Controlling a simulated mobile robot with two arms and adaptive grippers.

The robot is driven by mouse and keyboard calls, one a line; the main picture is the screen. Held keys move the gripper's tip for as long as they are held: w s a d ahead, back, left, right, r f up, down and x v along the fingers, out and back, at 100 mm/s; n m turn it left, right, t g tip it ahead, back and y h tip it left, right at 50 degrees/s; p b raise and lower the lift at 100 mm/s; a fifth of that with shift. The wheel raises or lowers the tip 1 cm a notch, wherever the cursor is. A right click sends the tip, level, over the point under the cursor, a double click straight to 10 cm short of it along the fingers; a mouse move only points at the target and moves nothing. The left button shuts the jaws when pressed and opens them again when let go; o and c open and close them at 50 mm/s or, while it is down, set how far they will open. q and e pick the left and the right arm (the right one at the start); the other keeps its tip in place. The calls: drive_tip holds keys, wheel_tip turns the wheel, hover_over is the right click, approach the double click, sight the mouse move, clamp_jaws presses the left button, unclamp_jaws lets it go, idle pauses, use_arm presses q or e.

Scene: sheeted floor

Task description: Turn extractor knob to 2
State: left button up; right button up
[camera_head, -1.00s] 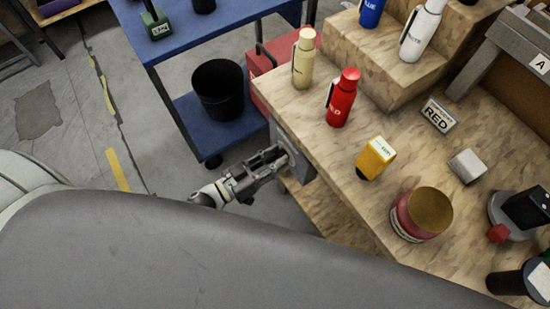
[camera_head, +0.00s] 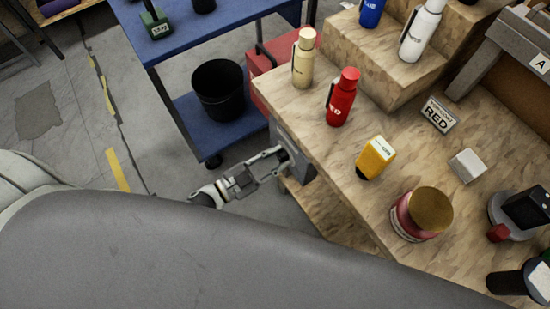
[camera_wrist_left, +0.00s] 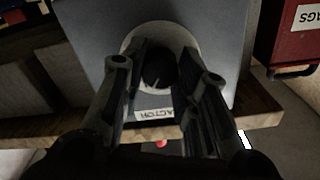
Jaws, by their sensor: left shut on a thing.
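The extractor knob (camera_wrist_left: 158,72) is a dark round knob on a pale round dial (camera_wrist_left: 130,40), mounted on a grey panel (camera_wrist_left: 90,22). A label reading "ACTOR" (camera_wrist_left: 154,114) sits below it, partly hidden by my fingers. My left gripper (camera_wrist_left: 160,75) is shut on the knob, one finger on each side. In the head view my left gripper (camera_head: 282,160) reaches the grey box (camera_head: 290,147) on the workbench's left end, and the knob is hidden there. The number the knob points to cannot be read. My right gripper is not in view.
The wooden workbench (camera_head: 335,185) holds a red bottle (camera_head: 342,98), a cream bottle (camera_head: 303,62), a yellow box (camera_head: 374,158) and a red tin (camera_head: 421,214). A blue cart (camera_head: 190,110) with a black bin (camera_head: 218,88) stands just behind my left arm.

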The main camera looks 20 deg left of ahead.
use_arm(q)
drive_tip(key=m, duration=0.5)
drive_tip(key=shift+f+m+b, duration=0.15)
drive_tip(key=shift+m+b, duration=0.15)
drive_tip(key=shift+b, duration=0.1)
drive_tip(key=shift+m+b, duration=0.35)
drive_tip(key=shift+m, duration=1.25)
drive_tip(key=shift+a, duration=0.1)
drive_tip(key=o, duration=1)
drive_tip(key=v, duration=1.2)
